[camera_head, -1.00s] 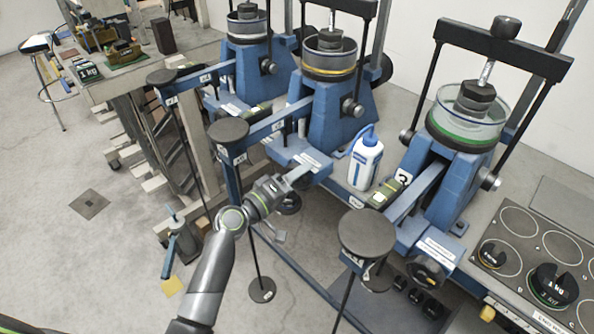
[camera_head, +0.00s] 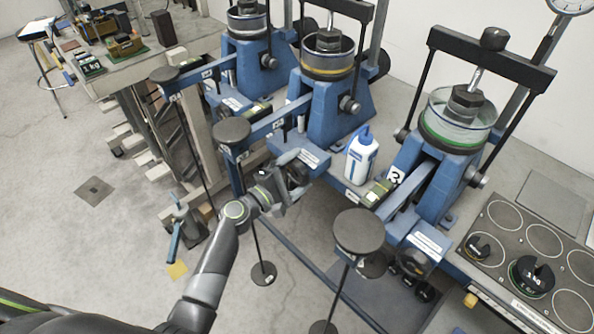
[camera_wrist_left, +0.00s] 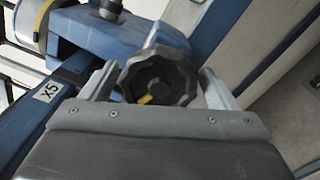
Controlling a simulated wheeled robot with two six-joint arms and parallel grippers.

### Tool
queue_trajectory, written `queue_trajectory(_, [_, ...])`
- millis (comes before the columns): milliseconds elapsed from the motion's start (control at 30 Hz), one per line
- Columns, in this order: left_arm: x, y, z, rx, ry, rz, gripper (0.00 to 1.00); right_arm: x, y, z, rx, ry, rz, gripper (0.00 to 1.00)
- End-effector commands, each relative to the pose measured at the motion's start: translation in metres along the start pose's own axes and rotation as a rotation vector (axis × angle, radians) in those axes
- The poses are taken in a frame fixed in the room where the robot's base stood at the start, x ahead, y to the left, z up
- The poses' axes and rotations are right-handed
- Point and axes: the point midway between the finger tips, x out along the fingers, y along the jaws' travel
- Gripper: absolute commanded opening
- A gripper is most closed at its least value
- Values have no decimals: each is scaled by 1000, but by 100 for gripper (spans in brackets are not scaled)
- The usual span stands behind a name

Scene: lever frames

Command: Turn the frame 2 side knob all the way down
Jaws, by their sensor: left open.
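The middle blue lever frame (camera_head: 325,118), which I take for frame 2, has a black lobed side knob (camera_head: 298,173) on its front, below a white label. In the left wrist view the knob (camera_wrist_left: 158,78) is seen nearly face on, with a yellow mark low on its face. My left gripper (camera_head: 286,180) is open at the knob. In the left wrist view one finger of this gripper (camera_wrist_left: 158,88) is on each side of the knob, with a visible gap at the right; contact at the left is unclear. My right gripper is not in view.
A white bottle with a blue cap (camera_head: 361,158) stands right of the middle frame. A weight tray (camera_head: 530,250) lies at the right.

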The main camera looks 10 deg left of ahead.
Motion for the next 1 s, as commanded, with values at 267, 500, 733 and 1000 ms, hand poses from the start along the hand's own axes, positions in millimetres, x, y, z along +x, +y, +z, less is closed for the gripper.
queue_trajectory(267, [-26, -1, 0, 3, 1, -3, 82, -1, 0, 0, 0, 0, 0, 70])
queue_trajectory(500, [-53, -1, -1, 3, 1, -1, 82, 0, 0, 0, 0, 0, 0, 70])
queue_trajectory(733, [-61, 0, 0, 2, 0, -1, 82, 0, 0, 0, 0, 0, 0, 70])
queue_trajectory(1000, [-63, -1, -3, 2, 10, -4, 82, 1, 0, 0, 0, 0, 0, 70])
